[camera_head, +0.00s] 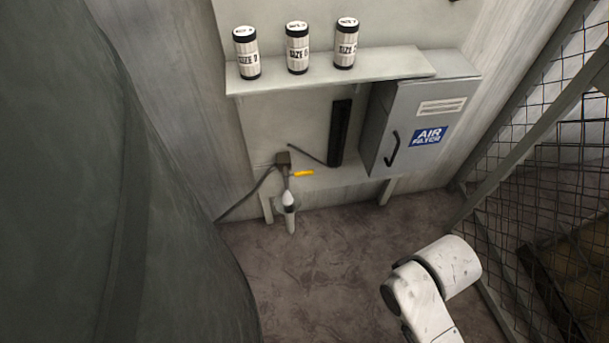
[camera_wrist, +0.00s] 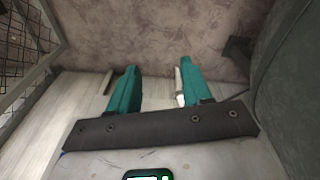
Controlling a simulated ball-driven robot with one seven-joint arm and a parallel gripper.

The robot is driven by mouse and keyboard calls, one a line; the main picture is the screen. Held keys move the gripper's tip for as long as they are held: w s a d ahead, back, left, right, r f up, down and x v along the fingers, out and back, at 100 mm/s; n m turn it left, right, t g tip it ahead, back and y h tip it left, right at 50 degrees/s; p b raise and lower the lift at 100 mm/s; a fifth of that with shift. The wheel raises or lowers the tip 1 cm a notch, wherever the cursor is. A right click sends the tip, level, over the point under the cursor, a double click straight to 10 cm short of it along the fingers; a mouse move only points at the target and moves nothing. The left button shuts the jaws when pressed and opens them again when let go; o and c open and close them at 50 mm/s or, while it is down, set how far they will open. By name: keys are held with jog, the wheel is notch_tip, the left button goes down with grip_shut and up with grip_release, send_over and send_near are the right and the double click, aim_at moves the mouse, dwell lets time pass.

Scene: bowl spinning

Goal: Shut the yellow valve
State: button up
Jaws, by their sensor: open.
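The yellow valve (camera_head: 303,173) is a small lever sticking out to the right of a grey pipe fitting on the wall, below the shelf, in the head view. A white nozzle-like piece (camera_head: 290,199) hangs below it. My gripper (camera_wrist: 158,66) shows in the wrist view with two teal fingers spread apart and nothing between them. A narrow pale object (camera_wrist: 180,85) shows beside its right finger; I cannot tell what it is. No yellow shows in the wrist view. In the head view only a white part of my arm shows at lower right; my gripper is out of frame there.
A grey air filter cabinet (camera_head: 421,125) stands right of the valve. A shelf (camera_head: 325,72) above carries three labelled canisters (camera_head: 297,48). A wire mesh fence (camera_head: 545,150) is at right, a large dark curved surface (camera_head: 110,200) at left. The floor (camera_head: 335,270) between is clear.

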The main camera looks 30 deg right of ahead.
jog(key=w+a+f+m+t+y+b, duration=0.2)
jog(key=w+a+f+t+b, duration=0.15)
jog(key=w, duration=0.55)
jog(key=w+a+f+m+t+y+b, duration=0.1)
jog(key=w+a+f+t+b, duration=0.2)
jog(key=w, duration=0.6)
jog(key=w+a+f+m+t+y+b, duration=0.1)
jog(key=w+f+m+t+y+b, duration=0.15)
jog(key=w+f+t, duration=0.4)
jog(key=m+t+h+b, duration=0.3)
jog(key=m+h+b, duration=0.4)
jog(key=m+h, duration=0.6)
send_near(306, 174)
jog(key=shift+w+d+r+m+y+b, duration=0.1)
jog(key=shift+w+d+m+y+b, duration=0.5)
jog(key=shift+w, duration=1.05)
jog(key=shift+w+d+r+m+y+b, duration=0.1)
jog(key=shift+w+d+m+b, duration=0.2)
jog(key=shift+w+d+b, duration=0.8)
jog(key=shift+w+d+r+m+y+b, duration=0.1)
jog(key=shift+w+d+m+y+b, duration=0.55)
jog(key=shift+w, duration=1.5)
jog(key=shift+a+h, duration=0.3)
